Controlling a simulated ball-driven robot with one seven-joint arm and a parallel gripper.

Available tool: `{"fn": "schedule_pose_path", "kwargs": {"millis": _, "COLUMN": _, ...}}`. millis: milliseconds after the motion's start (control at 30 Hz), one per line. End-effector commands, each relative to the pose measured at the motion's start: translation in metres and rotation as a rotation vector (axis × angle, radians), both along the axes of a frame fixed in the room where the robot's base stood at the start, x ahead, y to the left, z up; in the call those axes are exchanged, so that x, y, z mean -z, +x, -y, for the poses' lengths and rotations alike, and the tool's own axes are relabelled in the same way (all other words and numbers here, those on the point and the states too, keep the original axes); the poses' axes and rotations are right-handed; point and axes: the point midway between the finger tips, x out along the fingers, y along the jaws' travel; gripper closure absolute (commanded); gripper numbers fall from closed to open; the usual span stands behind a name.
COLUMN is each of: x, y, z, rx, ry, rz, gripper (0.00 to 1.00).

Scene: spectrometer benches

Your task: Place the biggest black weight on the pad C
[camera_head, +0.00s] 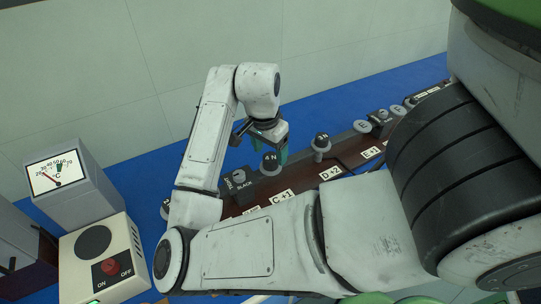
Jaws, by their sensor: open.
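A black weight marked 4 N (270,164) stands on the dark red-brown bench, just behind the label C:+1 (282,197). The top of pad C is not clearly visible; the weight covers the spot behind that label. A smaller-looking dark weight marked 3 N (322,140) stands on a grey pad behind the label D:+2 (331,173). My gripper (262,140) is open, pointing down close over the 4 N weight, with a green-tipped finger to its right. I cannot tell whether it touches the weight.
Grey pads E (362,126) and F (398,110) lie farther right, with a small dark knobbed block (381,116) between them. A dial meter (75,186) and an ON/OFF box (101,262) stand at left. My arm hides much of the bench front.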

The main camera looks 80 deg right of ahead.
Motion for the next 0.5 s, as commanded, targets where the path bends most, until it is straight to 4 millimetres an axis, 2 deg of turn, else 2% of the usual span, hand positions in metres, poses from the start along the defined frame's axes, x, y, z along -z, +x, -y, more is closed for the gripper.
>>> {"fn": "schedule_pose_path", "kwargs": {"millis": 200, "x": -0.048, "y": 0.004, "z": -0.006, "rx": 0.002, "ry": -0.001, "rz": 0.004, "gripper": 0.28}}
{"fn": "schedule_pose_path", "kwargs": {"millis": 333, "x": -0.069, "y": 0.006, "z": -0.009, "rx": 0.000, "ry": 0.000, "rz": 0.006, "gripper": 0.28}}
{"fn": "schedule_pose_path", "kwargs": {"millis": 500, "x": -0.085, "y": 0.007, "z": -0.011, "rx": 0.000, "ry": 0.001, "rz": 0.003, "gripper": 0.28}}
